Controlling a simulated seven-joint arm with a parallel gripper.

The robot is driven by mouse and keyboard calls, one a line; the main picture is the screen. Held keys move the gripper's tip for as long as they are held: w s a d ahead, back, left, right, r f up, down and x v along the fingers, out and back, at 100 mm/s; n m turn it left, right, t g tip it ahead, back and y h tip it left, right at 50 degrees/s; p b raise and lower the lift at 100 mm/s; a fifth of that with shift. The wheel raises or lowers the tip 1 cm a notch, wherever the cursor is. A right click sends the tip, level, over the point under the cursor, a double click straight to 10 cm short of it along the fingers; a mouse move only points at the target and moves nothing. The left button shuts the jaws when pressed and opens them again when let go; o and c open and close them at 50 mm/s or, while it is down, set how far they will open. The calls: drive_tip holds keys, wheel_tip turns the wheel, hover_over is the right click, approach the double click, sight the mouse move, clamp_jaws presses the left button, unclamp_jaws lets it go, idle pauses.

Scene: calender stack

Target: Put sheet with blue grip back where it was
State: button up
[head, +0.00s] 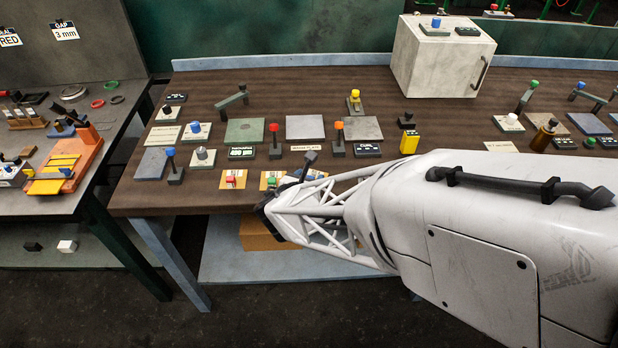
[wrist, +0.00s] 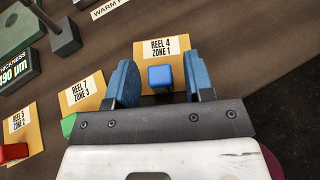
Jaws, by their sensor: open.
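The sheet with the blue grip is a tan card (wrist: 186,55) with a white label reading "REEL 4 ZONE 1". It lies flat on the brown table. Its blue block grip (wrist: 160,76) stands between the two blue fingers of my gripper (wrist: 163,80) in the wrist view. My gripper is open, with a visible gap on both sides of the block. The near part of the card is hidden by my gripper. In the head view my arm partly covers this area, and the fingers are hard to make out.
To the left lie a similar tan card (wrist: 92,102) with a green grip (wrist: 68,125), partly behind my gripper, and one with a red grip (wrist: 13,153). A dark lever post (wrist: 64,38) stands behind them. The dark table (wrist: 240,40) is clear to the right.

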drive_tip(key=shift+r, duration=0.1)
drive_tip(key=shift+s+r, duration=0.1)
drive_tip(key=shift+s+a+r, duration=0.2)
drive_tip(key=shift+s+a, duration=0.05)
drive_tip(key=shift+s, duration=0.2)
drive_tip(key=v, duration=1)
drive_tip(key=shift+s+r, duration=0.2)
drive_tip(key=shift+s, duration=0.05)
idle(0.6)
